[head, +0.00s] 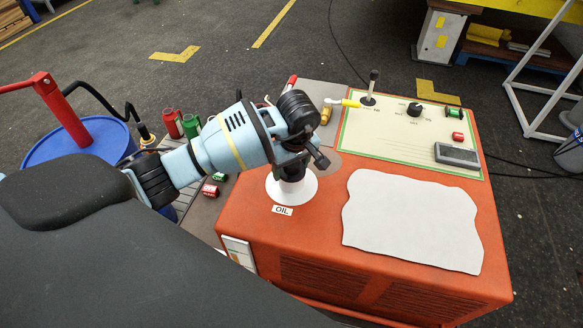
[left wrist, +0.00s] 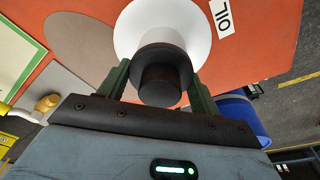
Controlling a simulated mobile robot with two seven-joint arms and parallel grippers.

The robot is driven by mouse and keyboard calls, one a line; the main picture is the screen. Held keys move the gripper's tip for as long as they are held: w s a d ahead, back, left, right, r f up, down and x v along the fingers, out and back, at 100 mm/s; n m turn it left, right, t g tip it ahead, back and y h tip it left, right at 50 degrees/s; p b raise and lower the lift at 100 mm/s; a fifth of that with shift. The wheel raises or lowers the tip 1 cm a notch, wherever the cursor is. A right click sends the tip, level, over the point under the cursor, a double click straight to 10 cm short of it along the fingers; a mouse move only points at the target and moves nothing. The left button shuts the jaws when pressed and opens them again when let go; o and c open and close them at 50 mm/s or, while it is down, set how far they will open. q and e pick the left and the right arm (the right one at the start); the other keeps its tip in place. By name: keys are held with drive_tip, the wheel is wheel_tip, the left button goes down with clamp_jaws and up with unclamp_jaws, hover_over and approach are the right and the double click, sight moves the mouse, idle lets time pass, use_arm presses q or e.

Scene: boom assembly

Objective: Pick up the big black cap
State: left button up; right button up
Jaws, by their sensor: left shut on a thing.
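The big black cap (left wrist: 163,78) sits between the two green fingers of my left gripper (left wrist: 163,88) in the left wrist view. My left gripper (head: 295,160) is shut on it. In the head view the cap (head: 292,173) shows below the wrist, over the white round filler neck (head: 300,193) beside the OIL label (head: 283,211). The cap appears at the middle of the white neck (left wrist: 150,30); I cannot tell whether they touch. My right gripper is not in view.
The orange machine (head: 240,215) carries a white sheet (head: 410,220) and a control panel (head: 385,135) with a lever (head: 372,85) and a knob (head: 414,109). Red and green cans (head: 172,123) stand on the grey surface at left. A blue drum (head: 75,145) is farther left.

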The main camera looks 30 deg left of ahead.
use_arm(q)
drive_tip(key=shift+r, duration=0.2)
drive_tip(key=shift+r, duration=0.25)
drive_tip(key=r, duration=0.2)
drive_tip(key=shift+s+r, duration=0.25)
drive_tip(key=shift+r, duration=0.15)
drive_tip(key=s+d+r, duration=0.1)
drive_tip(key=s+d, duration=0.2)
drive_tip(key=s, duration=1.2)
drive_tip(key=shift+d+r, duration=0.15)
drive_tip(key=shift+d, duration=0.2)
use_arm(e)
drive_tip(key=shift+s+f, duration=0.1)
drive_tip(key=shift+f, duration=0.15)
use_arm(q)
drive_tip(key=shift+d, duration=0.1)
